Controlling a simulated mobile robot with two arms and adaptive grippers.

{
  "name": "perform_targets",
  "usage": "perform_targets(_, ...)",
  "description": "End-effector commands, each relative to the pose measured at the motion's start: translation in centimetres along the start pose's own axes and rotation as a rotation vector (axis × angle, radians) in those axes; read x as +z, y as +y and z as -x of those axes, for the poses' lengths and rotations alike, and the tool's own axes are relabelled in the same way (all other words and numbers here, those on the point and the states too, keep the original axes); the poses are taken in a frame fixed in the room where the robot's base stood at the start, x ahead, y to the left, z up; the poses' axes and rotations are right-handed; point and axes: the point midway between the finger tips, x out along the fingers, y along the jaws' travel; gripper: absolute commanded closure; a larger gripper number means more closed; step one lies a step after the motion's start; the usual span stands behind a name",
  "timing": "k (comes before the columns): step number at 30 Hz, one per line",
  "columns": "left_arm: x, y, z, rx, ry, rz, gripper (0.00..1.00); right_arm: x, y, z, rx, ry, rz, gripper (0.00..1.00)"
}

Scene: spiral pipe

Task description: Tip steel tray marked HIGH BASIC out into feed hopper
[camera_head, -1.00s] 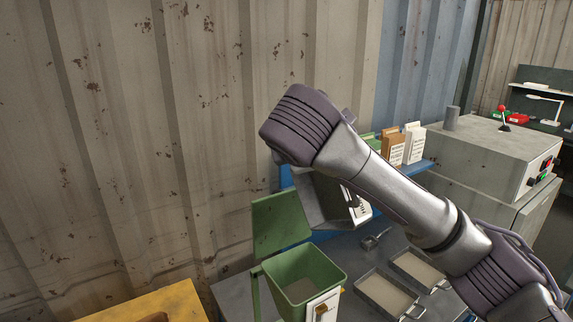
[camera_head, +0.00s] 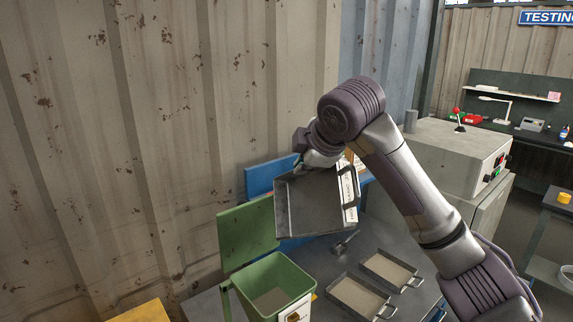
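A grey steel tray (camera_head: 312,205) hangs in the air, steeply tilted, behind and to the right of the green feed hopper (camera_head: 285,275). Its visible inside looks bare. A white label is on its right side, too small to read. My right gripper (camera_head: 316,160) is at the tray's upper edge and holds it; its fingertips are mostly hidden. The hopper is open at the top, with its green lid (camera_head: 248,235) raised behind it and some greyish material inside. My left gripper is not in view.
Two shallow trays of pale material (camera_head: 356,298) (camera_head: 391,270) lie on the grey bench right of the hopper, with a small scoop (camera_head: 345,243) behind them. A grey machine (camera_head: 452,155) stands farther right. A yellow surface (camera_head: 140,313) is at lower left.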

Motion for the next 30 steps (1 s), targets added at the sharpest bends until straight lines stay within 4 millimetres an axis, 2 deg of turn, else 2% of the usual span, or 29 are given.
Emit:
perform_targets(3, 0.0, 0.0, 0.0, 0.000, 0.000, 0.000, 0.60, 1.4, 0.3, -0.5, -0.031, 0.052, -0.064, 1.00)
perform_targets(6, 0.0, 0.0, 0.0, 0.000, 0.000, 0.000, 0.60, 2.0, 0.5, -0.6, -0.045, 0.080, -0.093, 1.00)
perform_targets(17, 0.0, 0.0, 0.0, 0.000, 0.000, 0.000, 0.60, 2.4, 0.4, -0.8, -0.054, 0.094, -0.109, 1.00)
perform_targets(30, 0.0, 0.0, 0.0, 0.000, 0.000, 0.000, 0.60, 7.0, -0.8, -4.2, -0.179, 0.301, -0.354, 1.00)
